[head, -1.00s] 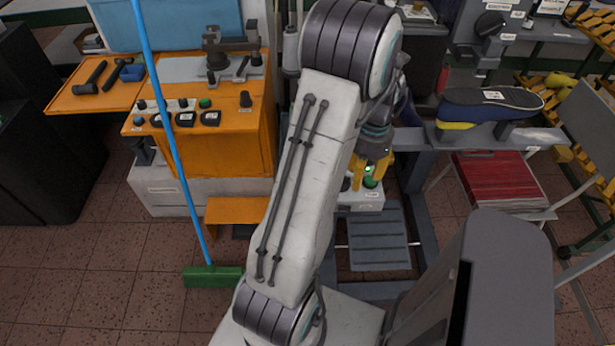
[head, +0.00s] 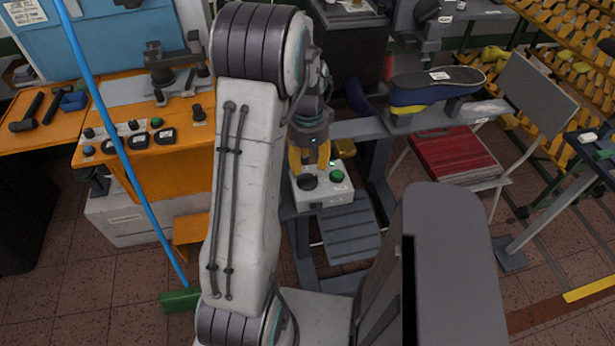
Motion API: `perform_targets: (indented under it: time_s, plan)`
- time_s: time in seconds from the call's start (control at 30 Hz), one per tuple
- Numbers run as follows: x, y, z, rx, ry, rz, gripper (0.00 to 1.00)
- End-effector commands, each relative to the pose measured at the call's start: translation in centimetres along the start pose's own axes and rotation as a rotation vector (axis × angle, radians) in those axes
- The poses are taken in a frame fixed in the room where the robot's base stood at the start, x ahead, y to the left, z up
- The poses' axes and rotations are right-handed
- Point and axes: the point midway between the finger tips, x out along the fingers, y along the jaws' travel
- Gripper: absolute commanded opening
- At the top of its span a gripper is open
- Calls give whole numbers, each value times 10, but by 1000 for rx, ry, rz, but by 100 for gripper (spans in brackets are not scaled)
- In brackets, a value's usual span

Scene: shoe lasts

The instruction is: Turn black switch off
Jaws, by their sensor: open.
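The black switch (head: 308,181) is a round dark knob on the top of a white control box (head: 338,195). A green button (head: 337,176) sits to its right on the same box. My gripper (head: 310,170), with yellow fingers, points down just above and behind the black switch. Its fingers are open with nothing seen between them. I cannot tell whether a fingertip touches the switch. My arm hides what lies to the left of the box.
An orange machine (head: 170,165) with its own knobs stands on the left, crossed by a blue pole (head: 110,130). A grey pedal plate (head: 350,232) is below the box.

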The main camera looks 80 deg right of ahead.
Motion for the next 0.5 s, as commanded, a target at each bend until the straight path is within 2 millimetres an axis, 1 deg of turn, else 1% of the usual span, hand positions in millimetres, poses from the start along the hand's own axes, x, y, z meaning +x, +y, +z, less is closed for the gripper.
perform_targets:
  time_s: [0.3,0.5]
  plan:
    - [40,1,1,1,-2,5,44]
    - [57,1,0,0,-1,3,44]
